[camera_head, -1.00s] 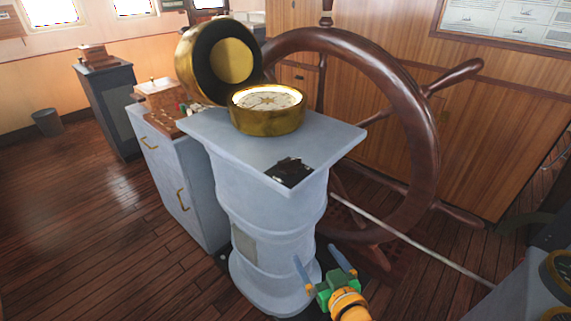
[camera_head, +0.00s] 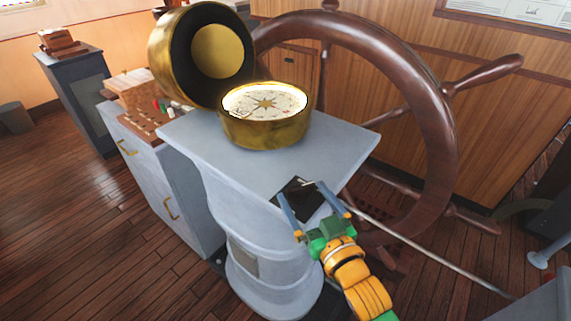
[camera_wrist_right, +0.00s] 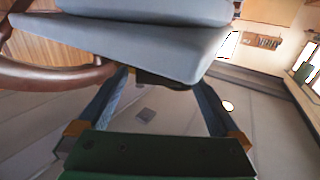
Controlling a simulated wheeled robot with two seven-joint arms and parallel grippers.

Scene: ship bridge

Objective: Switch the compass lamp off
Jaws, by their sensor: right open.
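A brass compass (camera_head: 264,116) with its round lid (camera_head: 203,54) tipped open sits on the grey pedestal (camera_head: 230,165). Its dial looks brightly lit around the rim. A small black switch plate (camera_head: 304,200) with a pale lever lies on the pedestal top near its front corner. My right gripper (camera_head: 312,203) is open, its two blue fingers reaching up to the front edge by the plate and partly covering it in the head view. In the right wrist view the open fingers (camera_wrist_right: 160,92) point toward the pedestal slab (camera_wrist_right: 130,45). My left gripper is out of view.
A large wooden ship's wheel (camera_head: 437,130) stands just behind and right of the pedestal. A grey cabinet (camera_head: 165,185) with a wooden box (camera_head: 135,90) stands to the left. A metal rod (camera_head: 430,250) slants across at lower right.

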